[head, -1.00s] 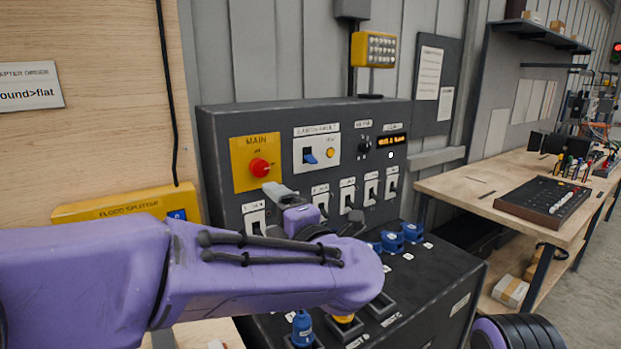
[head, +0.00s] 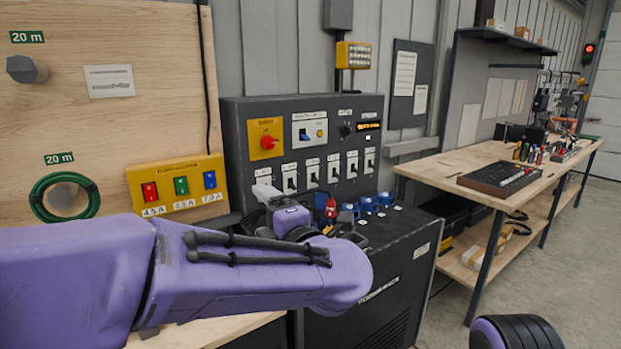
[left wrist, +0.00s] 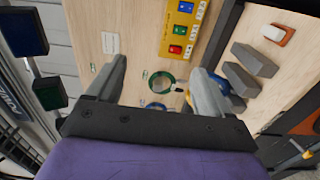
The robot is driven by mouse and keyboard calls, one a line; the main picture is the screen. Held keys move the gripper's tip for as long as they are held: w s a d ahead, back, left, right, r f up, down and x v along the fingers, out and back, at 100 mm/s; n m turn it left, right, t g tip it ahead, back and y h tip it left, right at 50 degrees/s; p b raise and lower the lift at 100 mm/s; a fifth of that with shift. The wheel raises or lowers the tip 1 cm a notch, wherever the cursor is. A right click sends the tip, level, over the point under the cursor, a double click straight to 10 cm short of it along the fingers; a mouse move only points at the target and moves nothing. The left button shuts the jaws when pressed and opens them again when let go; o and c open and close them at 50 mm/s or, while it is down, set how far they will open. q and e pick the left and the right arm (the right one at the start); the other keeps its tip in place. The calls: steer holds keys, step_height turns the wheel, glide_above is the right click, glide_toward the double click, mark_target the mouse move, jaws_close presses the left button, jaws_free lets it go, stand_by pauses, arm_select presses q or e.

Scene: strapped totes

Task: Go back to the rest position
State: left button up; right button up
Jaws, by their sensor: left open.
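My left gripper (head: 266,192) reaches in front of the black power panel (head: 237,135) in the head view, partly hidden by my purple arm. In the left wrist view its two grey fingers (left wrist: 160,85) stand wide apart with nothing between them. That view looks toward the wooden board (left wrist: 140,65) with a green cable coil (left wrist: 160,82), which lies beyond the fingers. My right gripper is not in view.
The yellow splitter box (head: 178,186) is on the board left of the panel. Blue connectors (head: 368,204) and a red one (head: 331,208) sit on the panel's lower ledge.

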arm_select(q)
steer(key=w+a+f+m+t+h, duration=0.2)
steer(key=w+f+m+h, duration=0.15)
steer(key=f+m, duration=0.5)
steer(key=s+a+f+m+g+h+b, duration=0.1)
steer(key=s+a+f+m+g, duration=0.15)
steer(key=f, duration=0.65)
steer(key=s+a+f+m+g+h, duration=0.1)
steer(key=s+a+f+m+h, duration=0.2)
steer(key=f, duration=0.7)
steer(key=s+a+f+m+g+b, duration=0.15)
steer(key=a+f, duration=0.25)
steer(key=f, duration=0.5)
steer(key=s+a+f+g, duration=0.3)
steer(key=s+f, duration=0.4)
steer(key=s, duration=0.3)
steer(key=s+a+f+m+g+b, duration=0.1)
steer(key=s+a+f+g, duration=0.2)
steer(key=s+f, duration=0.4)
steer(key=s+a+f+m+g, duration=0.1)
steer(key=s+a+f, duration=0.4)
steer(key=s, duration=0.9)
step_height(320, 180, down, 2)
steer(key=shift+f+g+y+b, duration=0.3)
steer(key=shift+g+y, duration=0.15)
steer(key=shift+g, duration=0.45)
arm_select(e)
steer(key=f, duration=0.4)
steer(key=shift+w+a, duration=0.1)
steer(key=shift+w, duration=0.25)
